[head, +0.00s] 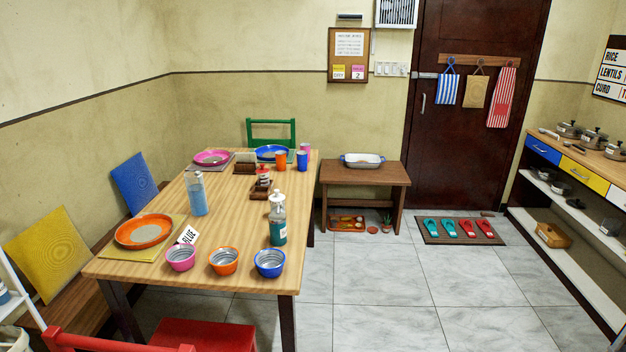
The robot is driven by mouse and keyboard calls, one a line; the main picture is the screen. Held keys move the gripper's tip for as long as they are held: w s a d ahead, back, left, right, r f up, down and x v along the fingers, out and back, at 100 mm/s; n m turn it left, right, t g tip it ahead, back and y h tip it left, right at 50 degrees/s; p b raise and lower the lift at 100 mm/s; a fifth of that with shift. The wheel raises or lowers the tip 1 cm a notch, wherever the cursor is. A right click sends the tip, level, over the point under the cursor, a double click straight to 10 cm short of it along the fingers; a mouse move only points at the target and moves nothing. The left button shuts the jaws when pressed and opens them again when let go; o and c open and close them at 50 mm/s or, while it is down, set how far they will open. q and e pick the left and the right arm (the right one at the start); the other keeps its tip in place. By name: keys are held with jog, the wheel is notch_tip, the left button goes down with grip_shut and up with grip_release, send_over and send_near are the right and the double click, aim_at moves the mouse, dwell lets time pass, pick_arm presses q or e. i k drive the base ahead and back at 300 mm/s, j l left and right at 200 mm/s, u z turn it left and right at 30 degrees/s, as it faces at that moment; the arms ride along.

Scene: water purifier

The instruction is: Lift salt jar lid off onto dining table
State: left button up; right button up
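The wooden dining table (228,237) stands at left centre in the head view. A small pale jar with dark red bands (263,173) stands upright by a dark wooden holder (259,191) on the table's right half. It may be the salt jar, but it is too small to read a label or tell its lid apart clearly. A clear bottle with teal liquid (278,226) and a pale top stands in front of it, closer to the table's right edge. Neither of my grippers is in view.
A blue bottle (197,194), an orange plate (143,231), three bowls in front including a blue one (269,263), and cups at the back occupy the table. Bare wood lies around the centre. A red chair (205,334) stands at the near edge; tiled floor is open to the right.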

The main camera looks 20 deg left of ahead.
aim_at(276, 197)
jog(key=i+l+u, duration=0.15)
jog(key=i+u, duration=0.3)
jog(key=i+l+u, duration=0.35)
jog(key=i+u, duration=0.15)
jog(key=i, duration=0.15)
jog(key=i+l+u, duration=0.45)
jog(key=i+l, duration=0.05)
jog(key=l, duration=0.05)
